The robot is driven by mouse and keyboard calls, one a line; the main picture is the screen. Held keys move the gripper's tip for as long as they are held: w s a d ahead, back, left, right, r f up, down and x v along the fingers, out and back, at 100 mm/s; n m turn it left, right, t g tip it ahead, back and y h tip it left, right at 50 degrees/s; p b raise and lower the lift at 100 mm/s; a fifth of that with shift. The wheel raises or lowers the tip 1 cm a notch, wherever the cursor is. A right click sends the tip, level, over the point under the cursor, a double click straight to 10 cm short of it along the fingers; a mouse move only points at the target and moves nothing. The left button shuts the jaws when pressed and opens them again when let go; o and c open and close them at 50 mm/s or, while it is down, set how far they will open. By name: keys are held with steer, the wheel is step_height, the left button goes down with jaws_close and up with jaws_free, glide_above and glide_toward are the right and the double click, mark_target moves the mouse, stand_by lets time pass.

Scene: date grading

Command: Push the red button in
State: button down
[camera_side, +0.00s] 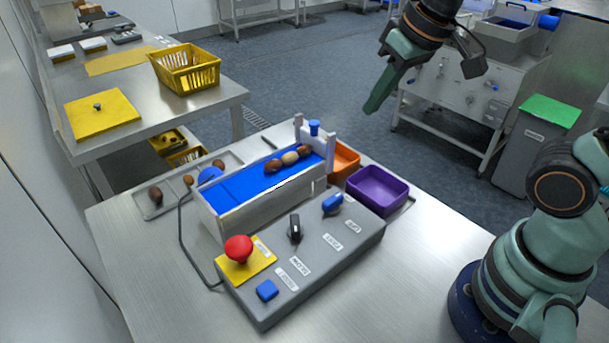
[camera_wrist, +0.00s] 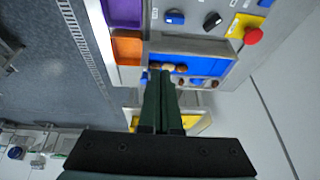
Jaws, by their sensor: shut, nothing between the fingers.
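The red button (camera_side: 238,248) is a mushroom knob on a yellow plate at the near left end of the grey control box (camera_side: 318,262). It stands up from the plate in the side view. The wrist view shows the red button (camera_wrist: 253,36) at the upper right. My gripper (camera_side: 372,106) is high up, behind and to the right of the box in the side view, well apart from the button. Its green fingers are shut with nothing between them. In the wrist view the fingers (camera_wrist: 161,76) point toward the small conveyor.
A blue-belted conveyor (camera_side: 240,189) carrying several dates runs behind the box. Purple (camera_side: 377,190) and orange (camera_side: 343,160) bins sit to its right. The box also has a blue button (camera_side: 267,290), a black switch (camera_side: 295,229) and a blue knob (camera_side: 332,204).

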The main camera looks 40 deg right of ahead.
steer(key=w+a+g, duration=0.3)
steer(key=w+a, duration=0.2)
steer(key=a, duration=0.6)
steer(key=g, duration=0.2)
glide_above(240, 244)
step_height(240, 244, down, 2)
steer(key=f, duration=0.1)
steer(key=shift+r+h, duration=0.25)
steer(key=shift+h, duration=0.05)
steer(key=shift+f, duration=0.1)
step_height(240, 244, down, 14)
steer(key=shift+r, duration=0.1)
